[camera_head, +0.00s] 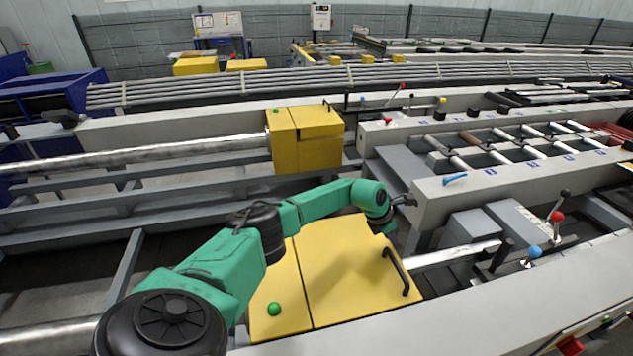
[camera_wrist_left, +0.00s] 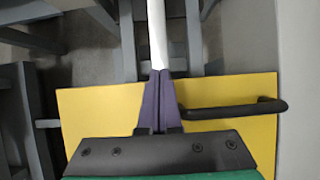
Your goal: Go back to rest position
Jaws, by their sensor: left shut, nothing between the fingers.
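My left arm comes in from the left in the head view and reaches over the yellow cover. A pale round bar (camera_wrist_left: 157,35) runs on from behind the fingertips. The yellow cover also shows below the fingers in the wrist view (camera_wrist_left: 90,112). My right gripper is in neither view.
The cover has a black handle (camera_head: 396,271) and a green knob (camera_head: 274,308). A second yellow box (camera_head: 306,139) stands farther back. A grey beam (camera_head: 520,180) lies right of my gripper. Levers with red (camera_head: 557,216) and blue (camera_head: 535,252) knobs stand at the right.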

